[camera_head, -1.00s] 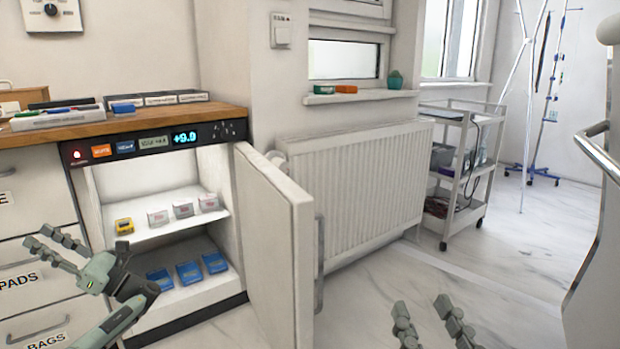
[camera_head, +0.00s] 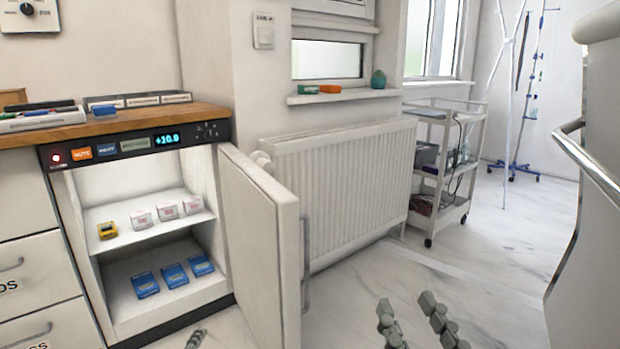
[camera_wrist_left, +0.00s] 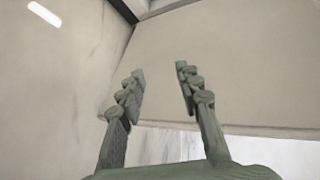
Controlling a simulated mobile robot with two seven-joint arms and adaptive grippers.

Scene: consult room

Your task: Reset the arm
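My right gripper (camera_head: 412,318) shows at the bottom of the head view, its two green-grey fingers apart over the floor, with nothing between them. Only a small part of my left gripper (camera_head: 196,340) shows at the bottom edge of the head view, below the open cabinet. The left wrist view shows my left gripper (camera_wrist_left: 158,92) with its two fingers apart and nothing between them. Pale flat surfaces lie beyond its fingers.
The small cabinet (camera_head: 64,178) stands open, with white and yellow boxes above and blue packs below. Its door (camera_head: 262,240) juts toward me. A radiator (camera_head: 345,180) and a trolley (camera_head: 440,205) stand behind. Marble floor (camera_head: 490,275) is clear at right.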

